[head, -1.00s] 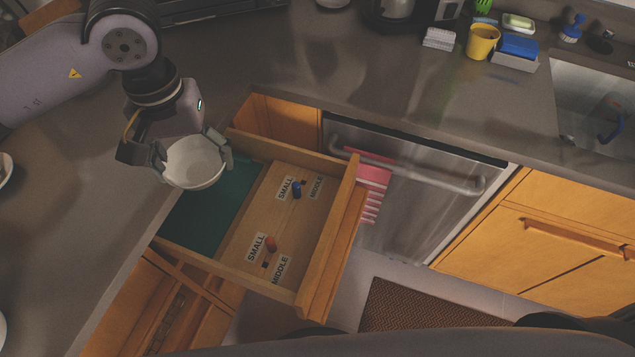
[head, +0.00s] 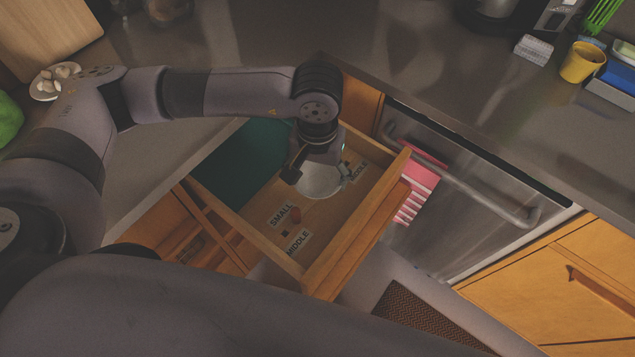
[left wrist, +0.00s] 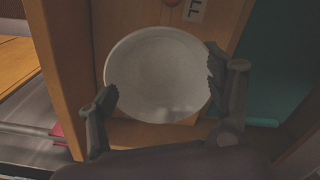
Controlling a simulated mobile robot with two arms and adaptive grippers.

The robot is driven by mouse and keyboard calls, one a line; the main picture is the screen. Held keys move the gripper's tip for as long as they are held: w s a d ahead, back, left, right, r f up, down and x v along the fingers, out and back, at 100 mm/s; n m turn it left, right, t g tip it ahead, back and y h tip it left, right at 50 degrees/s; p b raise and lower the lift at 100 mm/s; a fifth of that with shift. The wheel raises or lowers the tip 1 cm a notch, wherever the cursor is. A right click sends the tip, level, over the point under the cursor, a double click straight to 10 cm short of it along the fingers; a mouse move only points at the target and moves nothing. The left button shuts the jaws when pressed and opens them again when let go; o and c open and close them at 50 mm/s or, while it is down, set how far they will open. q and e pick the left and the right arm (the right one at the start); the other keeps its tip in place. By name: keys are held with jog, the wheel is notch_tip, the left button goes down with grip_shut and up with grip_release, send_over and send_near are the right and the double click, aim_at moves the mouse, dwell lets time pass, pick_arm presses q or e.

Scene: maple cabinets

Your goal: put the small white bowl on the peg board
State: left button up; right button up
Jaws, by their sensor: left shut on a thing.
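The small white bowl (head: 322,183) is over the far end of the peg board (head: 268,207) inside the open drawer. My left gripper (head: 318,174) is shut on it. In the left wrist view the bowl (left wrist: 158,72) sits level between the two fingers (left wrist: 160,90), which press on opposite sides of its rim. I cannot tell whether the bowl touches the board. The blue peg is hidden behind the bowl and gripper. My right gripper is out of view.
The drawer front (head: 357,232) and side walls rise around the board. A dark green panel (head: 243,165) lies in the drawer's left part. A dishwasher (head: 470,190) with a pink striped towel (head: 417,188) is at the right. The countertop (head: 270,40) runs behind.

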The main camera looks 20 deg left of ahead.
aim_at(318, 184)
pick_arm(q)
notch_tip(318, 184, down, 4)
jog(key=shift+f, duration=0.45)
jog(key=o, duration=1.2)
jog(key=shift+o, duration=0.2)
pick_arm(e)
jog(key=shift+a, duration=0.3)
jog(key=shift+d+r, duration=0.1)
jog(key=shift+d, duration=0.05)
